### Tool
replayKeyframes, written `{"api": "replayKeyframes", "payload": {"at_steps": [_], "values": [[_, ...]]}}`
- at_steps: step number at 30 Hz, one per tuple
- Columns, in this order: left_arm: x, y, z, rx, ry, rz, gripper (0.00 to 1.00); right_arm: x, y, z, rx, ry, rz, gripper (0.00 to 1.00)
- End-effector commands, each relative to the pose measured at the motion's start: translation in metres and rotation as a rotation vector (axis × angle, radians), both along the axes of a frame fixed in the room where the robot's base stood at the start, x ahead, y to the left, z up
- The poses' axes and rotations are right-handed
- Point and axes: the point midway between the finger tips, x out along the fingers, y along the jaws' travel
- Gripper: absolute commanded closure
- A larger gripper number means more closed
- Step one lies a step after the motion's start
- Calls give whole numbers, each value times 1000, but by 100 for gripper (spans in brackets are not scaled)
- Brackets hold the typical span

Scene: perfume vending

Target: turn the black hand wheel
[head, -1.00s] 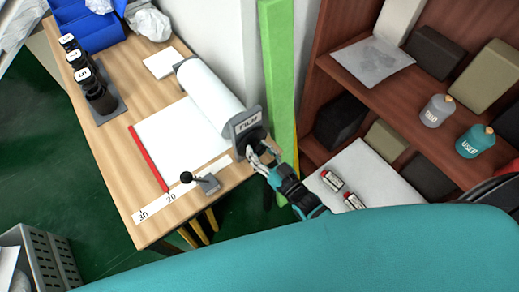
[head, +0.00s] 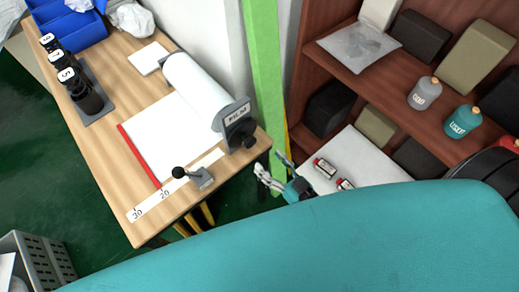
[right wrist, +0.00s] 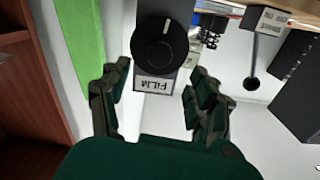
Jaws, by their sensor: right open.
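The black hand wheel (head: 241,131) is on the end of the film roll stand, by the FILM label (head: 238,114), at the table's right edge. In the right wrist view the wheel (right wrist: 159,44) faces me, a white mark on its upper part, above the FILM label (right wrist: 154,85). My right gripper (head: 273,170) is open and empty, below and to the right of the wheel in the head view. In the right wrist view its fingers (right wrist: 160,90) are spread wide, the wheel beyond them and apart from them. My left gripper is not in view.
A white film roll (head: 196,91) lies on the wooden table (head: 115,140). A small lever with a black knob (head: 193,175) stands near the front edge. A green post (head: 262,75) and a brown shelf (head: 350,65) with bottles stand to the right.

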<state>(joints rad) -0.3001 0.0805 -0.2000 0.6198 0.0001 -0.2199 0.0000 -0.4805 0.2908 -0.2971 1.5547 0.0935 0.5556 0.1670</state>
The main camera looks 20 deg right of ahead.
Motion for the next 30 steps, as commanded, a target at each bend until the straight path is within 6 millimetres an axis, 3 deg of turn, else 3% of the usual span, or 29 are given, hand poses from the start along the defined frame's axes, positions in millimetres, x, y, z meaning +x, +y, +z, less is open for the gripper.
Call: {"api": "replayKeyframes", "payload": {"at_steps": [7,24,27,29,30], "values": [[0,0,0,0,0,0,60,-23,-9,0,0,0,0,38],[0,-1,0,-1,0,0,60,-24,-9,0,0,1,-1,38],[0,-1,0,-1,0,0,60,-24,-11,-14,-19,34,-8,38],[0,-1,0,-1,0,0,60,-26,-15,-35,-46,86,-18,38],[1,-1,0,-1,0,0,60,-29,-18,-55,-73,136,-26,38]]}}
